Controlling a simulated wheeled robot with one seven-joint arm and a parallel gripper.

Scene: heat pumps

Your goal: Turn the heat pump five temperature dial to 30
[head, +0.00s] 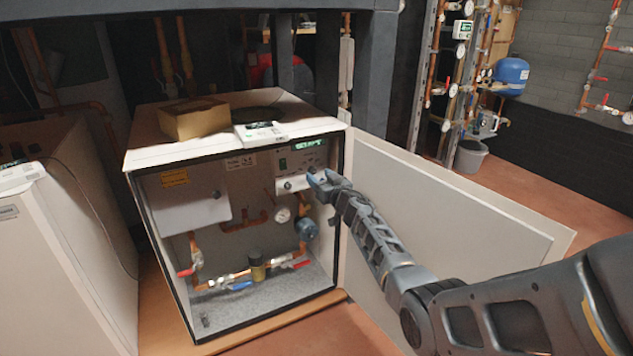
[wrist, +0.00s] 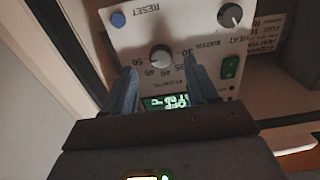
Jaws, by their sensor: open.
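The open heat pump cabinet (head: 235,165) stands in the middle of the head view, with its white control panel (head: 302,165) at the upper right inside. In the wrist view the panel is upside down. My gripper (wrist: 160,63) is open, with one finger on each side of the dial; contact is not clear. In the head view my gripper (head: 318,180) is at the panel and hides part of it.
A second knob (wrist: 230,15), a blue reset button (wrist: 118,19), a green switch (wrist: 230,68) and a lit display (wrist: 166,102) surround the dial. The open cabinet door (head: 450,220) stands right of my arm. A cardboard box (head: 194,119) sits on top.

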